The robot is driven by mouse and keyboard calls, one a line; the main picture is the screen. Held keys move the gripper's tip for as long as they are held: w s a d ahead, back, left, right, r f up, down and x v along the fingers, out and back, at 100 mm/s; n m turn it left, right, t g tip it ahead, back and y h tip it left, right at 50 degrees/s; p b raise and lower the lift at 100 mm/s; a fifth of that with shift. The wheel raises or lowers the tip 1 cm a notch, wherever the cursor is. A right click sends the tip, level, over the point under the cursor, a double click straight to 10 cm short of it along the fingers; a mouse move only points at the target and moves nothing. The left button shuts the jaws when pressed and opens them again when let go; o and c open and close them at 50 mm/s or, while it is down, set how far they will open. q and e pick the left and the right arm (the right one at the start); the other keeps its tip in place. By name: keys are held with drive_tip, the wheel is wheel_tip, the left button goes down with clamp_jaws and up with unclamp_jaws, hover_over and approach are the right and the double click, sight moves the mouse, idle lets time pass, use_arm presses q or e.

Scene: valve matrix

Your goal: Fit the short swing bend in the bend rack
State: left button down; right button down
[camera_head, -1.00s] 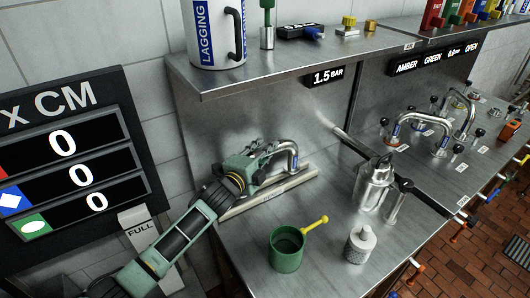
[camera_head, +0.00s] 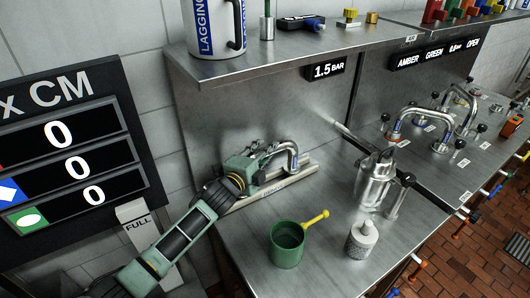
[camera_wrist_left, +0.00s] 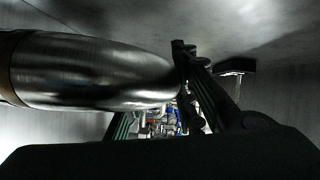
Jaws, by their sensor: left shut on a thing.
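The short swing bend (camera_head: 292,149), a curved bright steel pipe with a blue mark near its lower end, is at the back left of the bench. My left gripper (camera_head: 266,154) is shut on its left part and hides much of it. In the left wrist view the bend (camera_wrist_left: 90,72) fills the left, close to the dark fingers (camera_wrist_left: 188,75). The bend rack (camera_head: 272,187), a pale labelled rail, lies just below and in front of the gripper. I cannot tell whether the bend touches the rack. My right gripper is not in view.
A green cup (camera_head: 287,246) with a yellow-handled tool and a grey-white canister (camera_head: 361,240) stand in front. A steel vessel (camera_head: 375,180) with a long dark bar is to the right. Other bends (camera_head: 412,115) stand further right. A shelf (camera_head: 290,60) overhangs the back.

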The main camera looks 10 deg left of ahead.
use_arm(q)
drive_tip(key=shift+f, duration=0.2)
drive_tip(key=c, duration=1.4)
unclamp_jaws()
drive_tip(key=shift+o, duration=0.2)
drive_tip(key=shift+f, duration=0.2)
drive_tip(key=v, duration=1.2)
drive_tip(key=shift+r, duration=0.25)
drive_tip(key=shift+r, duration=0.1)
wheel_tip(320, 180, up, 8)
drive_tip(key=p, duration=0.7)
